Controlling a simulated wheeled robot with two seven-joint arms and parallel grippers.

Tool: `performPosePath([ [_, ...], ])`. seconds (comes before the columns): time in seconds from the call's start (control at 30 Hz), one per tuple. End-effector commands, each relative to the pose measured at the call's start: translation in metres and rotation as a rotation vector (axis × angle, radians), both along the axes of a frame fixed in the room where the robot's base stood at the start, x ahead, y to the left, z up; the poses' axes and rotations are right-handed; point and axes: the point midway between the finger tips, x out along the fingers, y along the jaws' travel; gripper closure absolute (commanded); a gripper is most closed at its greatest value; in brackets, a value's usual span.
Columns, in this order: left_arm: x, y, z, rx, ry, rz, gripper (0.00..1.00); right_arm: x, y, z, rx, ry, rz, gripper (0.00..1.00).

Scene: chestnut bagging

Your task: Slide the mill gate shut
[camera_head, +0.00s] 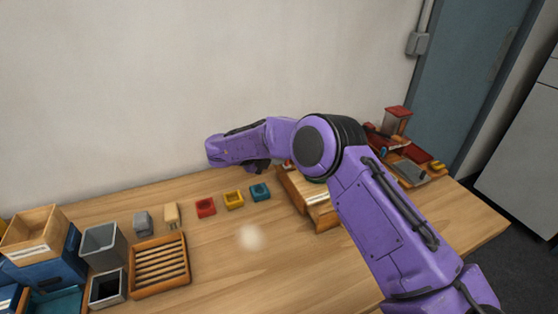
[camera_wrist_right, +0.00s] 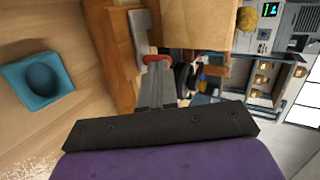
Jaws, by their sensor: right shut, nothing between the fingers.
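A wooden box-shaped unit (camera_head: 316,207), seemingly the mill, stands on the table and is partly hidden behind my right arm. In the right wrist view its wooden body (camera_wrist_right: 205,25) fills the upper middle, with a grey metal piece (camera_wrist_right: 141,38) at its side. A small red-orange part (camera_wrist_right: 158,60) shows just beyond my right gripper's fingers (camera_wrist_right: 156,88). My right gripper (camera_head: 262,166) is shut and empty at the unit's left side, mostly hidden by the arm in the head view. I cannot tell whether it touches the gate, nor how far the gate is open. My left gripper is out of view.
Teal (camera_head: 260,191), yellow (camera_head: 233,199) and red (camera_head: 205,207) cups stand left of the unit. A slatted wooden tray (camera_head: 133,272), grey bin (camera_head: 103,245) and wooden box (camera_head: 32,233) are further left. A red device (camera_head: 397,121) stands at the back right. The table's front middle is clear.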

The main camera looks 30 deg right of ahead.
Motion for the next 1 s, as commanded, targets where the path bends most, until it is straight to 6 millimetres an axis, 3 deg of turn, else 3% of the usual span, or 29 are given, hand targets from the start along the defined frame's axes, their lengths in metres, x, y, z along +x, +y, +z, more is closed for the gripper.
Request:
performPosePath([
  [0.17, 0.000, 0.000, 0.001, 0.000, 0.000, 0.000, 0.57, -0.002, 0.009, 0.001, -0.003, 0.001, -0.005, 1.00],
  [0.3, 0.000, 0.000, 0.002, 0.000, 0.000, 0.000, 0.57, -0.006, 0.038, 0.002, -0.005, -0.001, -0.014, 1.00],
  [0.33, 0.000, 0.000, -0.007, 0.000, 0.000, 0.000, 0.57, -0.005, 0.046, 0.004, -0.005, -0.006, -0.015, 1.00],
  [0.63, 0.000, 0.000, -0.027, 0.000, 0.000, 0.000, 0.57, -0.005, 0.106, 0.042, -0.005, -0.005, -0.020, 1.00],
  [0.8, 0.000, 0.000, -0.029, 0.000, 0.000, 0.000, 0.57, -0.005, 0.117, 0.051, -0.004, -0.002, -0.019, 1.00],
  [1.0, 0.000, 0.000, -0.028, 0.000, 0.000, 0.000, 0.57, -0.005, 0.118, 0.052, -0.004, 0.000, -0.020, 1.00],
])
